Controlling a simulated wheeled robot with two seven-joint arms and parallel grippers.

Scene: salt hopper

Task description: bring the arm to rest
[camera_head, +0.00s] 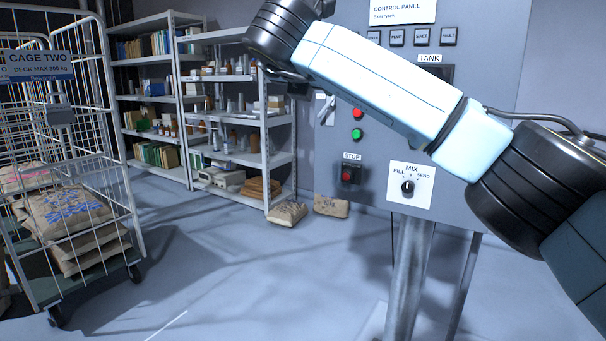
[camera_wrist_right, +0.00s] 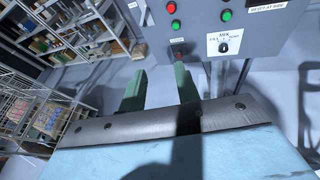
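My right arm (camera_head: 385,85) crosses the upper right of the head view, raised in front of the grey control panel (camera_head: 490,130). Its gripper lies outside the head view. In the right wrist view the right gripper (camera_wrist_right: 158,78) shows two green fingers spread apart, with nothing seen between them but the background. The fingers point toward the lower part of the panel, near the stop button (camera_wrist_right: 179,50); I cannot tell the gap, and no contact is visible. My left arm and gripper are in neither view.
The panel has a mix selector knob (camera_head: 407,187) and a green button (camera_head: 357,134), and stands on a metal post (camera_head: 408,270). A wire cage trolley (camera_head: 128,190) with sacks stands left. Shelves (camera_head: 270,150) line the back. Two sacks (camera_head: 287,213) (camera_head: 331,206) lie on the floor. The middle floor is clear.

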